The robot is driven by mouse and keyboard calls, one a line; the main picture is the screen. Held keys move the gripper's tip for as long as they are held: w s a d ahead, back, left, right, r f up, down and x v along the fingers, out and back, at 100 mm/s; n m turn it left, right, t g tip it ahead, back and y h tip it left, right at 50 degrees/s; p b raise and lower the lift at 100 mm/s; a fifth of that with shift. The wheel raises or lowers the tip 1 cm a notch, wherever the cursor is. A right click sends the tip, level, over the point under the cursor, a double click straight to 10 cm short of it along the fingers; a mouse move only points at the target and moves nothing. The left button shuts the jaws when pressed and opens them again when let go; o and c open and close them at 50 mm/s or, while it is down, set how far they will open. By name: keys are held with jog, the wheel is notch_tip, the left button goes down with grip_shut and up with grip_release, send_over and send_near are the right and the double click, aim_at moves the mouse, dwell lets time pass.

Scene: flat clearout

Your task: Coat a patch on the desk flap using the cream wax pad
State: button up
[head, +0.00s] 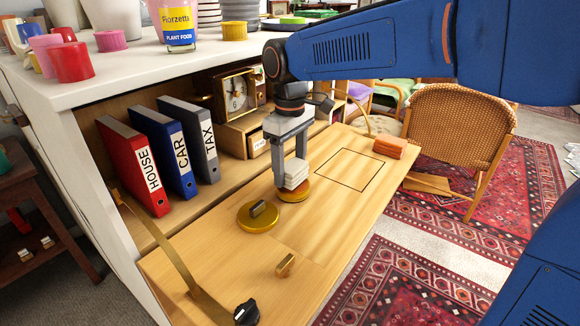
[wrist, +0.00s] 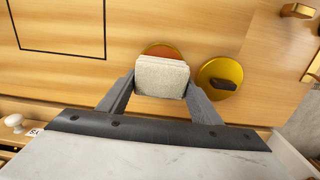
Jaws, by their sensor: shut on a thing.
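My gripper (head: 289,172) is shut on the cream wax pad (head: 296,174), a pale block, which also shows between the fingers in the wrist view (wrist: 162,78). The pad is over a round tin with orange-brown content (head: 294,195), partly hidden by the pad in the wrist view (wrist: 162,50). I cannot tell whether pad and content touch. A gold disc with a dark grip (head: 258,217) lies beside the tin. The desk flap (head: 320,215) is open and level. A thin black outline marks a square patch (head: 350,170) on it, to the right of my gripper.
An orange block (head: 389,147) lies past the square near the flap's far end. A small wooden knob (head: 286,265) and a black knob (head: 246,312) are nearer. Binders (head: 170,145) and a clock (head: 236,94) stand inside the desk. A wicker chair (head: 460,135) is beyond the flap.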

aim_at(290, 164)
jog(key=shift+f, duration=0.6)
dwell(1.6)
jog(key=shift+r, duration=0.1)
jog(key=shift+r, duration=3.45)
